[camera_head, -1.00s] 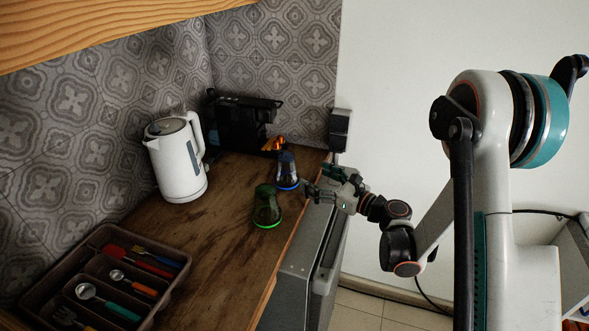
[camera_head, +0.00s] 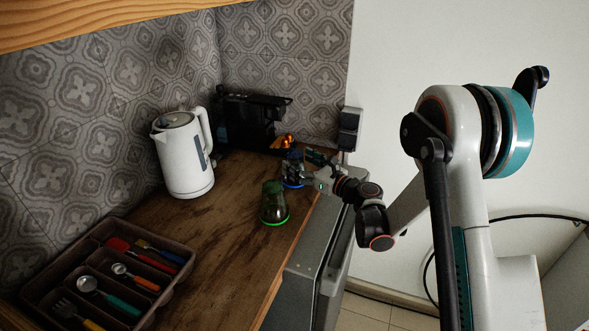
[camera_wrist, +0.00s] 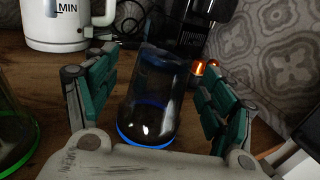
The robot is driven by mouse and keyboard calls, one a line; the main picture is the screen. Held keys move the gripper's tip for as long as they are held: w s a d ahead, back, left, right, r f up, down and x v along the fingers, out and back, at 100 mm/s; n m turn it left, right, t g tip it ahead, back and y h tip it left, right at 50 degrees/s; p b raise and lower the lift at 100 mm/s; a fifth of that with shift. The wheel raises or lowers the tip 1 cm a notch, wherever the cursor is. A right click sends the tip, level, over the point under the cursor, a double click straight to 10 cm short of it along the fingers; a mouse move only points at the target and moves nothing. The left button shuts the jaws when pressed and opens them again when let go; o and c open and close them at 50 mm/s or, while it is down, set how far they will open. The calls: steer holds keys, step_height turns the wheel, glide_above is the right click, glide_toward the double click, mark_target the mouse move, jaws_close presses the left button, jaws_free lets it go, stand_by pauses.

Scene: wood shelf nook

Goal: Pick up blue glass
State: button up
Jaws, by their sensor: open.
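The blue glass (camera_wrist: 150,102) stands on the wooden counter, dark and see-through with a bright blue ring at its base. In the wrist view it is between the two open fingers of my gripper (camera_wrist: 155,95), with gaps visible on both sides. In the head view my gripper (camera_head: 301,170) is around the blue glass (camera_head: 293,182), hiding most of it; part of its blue base ring shows.
A green glass (camera_head: 274,204) stands close by, nearer the camera; it shows at the left in the wrist view (camera_wrist: 14,130). A white kettle (camera_head: 184,154), a black coffee machine (camera_head: 250,119) and a cutlery tray (camera_head: 172,303) are on the counter (camera_head: 215,255).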

steer(key=shift+x, duration=1.3)
steer(key=c, duration=1.3)
steer(key=shift+r, duration=0.1)
